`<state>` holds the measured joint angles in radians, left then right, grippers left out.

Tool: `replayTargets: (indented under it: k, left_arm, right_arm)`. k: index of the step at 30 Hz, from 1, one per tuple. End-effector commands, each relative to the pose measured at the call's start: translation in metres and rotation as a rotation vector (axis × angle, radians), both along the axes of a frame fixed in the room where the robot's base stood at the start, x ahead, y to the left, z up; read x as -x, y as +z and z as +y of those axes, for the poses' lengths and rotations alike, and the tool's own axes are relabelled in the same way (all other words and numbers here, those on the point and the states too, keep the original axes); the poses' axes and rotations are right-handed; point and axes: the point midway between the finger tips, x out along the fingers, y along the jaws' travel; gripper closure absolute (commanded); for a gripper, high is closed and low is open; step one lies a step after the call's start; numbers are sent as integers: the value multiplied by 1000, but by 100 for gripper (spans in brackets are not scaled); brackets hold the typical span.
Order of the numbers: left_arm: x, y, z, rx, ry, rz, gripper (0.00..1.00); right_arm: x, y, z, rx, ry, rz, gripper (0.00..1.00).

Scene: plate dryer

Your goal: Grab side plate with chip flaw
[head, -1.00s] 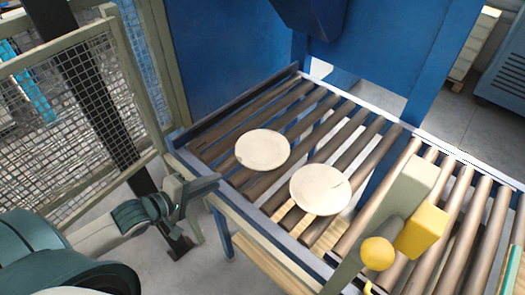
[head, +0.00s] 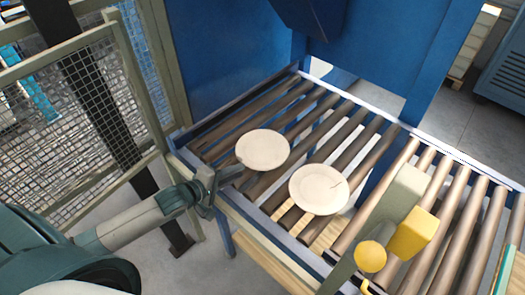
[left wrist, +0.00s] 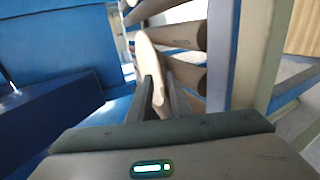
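Two pale round plates lie on the roller conveyor. The left plate (head: 263,148) shows no clear mark beyond a faint dark spot at its lower-left rim; I cannot tell whether that is a chip. The right plate (head: 318,190) has a thin dark line near its right side. My left gripper (head: 228,178) is at the conveyor's near rail, with its fingertips close to the left plate's near edge. In the left wrist view, a plate (left wrist: 150,58) shows edge-on between the spread fingers (left wrist: 160,98); contact is unclear. My right gripper is not in view.
The roller conveyor (head: 352,141) has a raised blue near rail (head: 262,226). A grey post with a yellow box (head: 413,234) and yellow knob (head: 370,256) stands at the near right. A mesh fence (head: 90,110) is at left, and blue machine panels (head: 235,60) are behind.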

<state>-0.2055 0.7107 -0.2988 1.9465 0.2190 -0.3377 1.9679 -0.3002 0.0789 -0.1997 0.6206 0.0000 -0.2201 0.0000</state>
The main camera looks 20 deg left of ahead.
Motion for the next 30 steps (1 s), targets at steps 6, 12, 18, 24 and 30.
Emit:
replayTargets:
  k: [6,12,18,24,30]
  left_arm:
    - [0,0,0,0,0,0,82]
    - [-6,-1,-2,1,1,0,82]
    - [-23,-7,-9,0,1,0,82]
    - [-40,-17,-16,1,1,0,82]
    - [-45,-20,-18,0,0,0,82]
  right_arm:
    - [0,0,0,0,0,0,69]
    - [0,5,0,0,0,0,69]
    - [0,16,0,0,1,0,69]
    - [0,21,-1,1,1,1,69]
    - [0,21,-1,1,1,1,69]
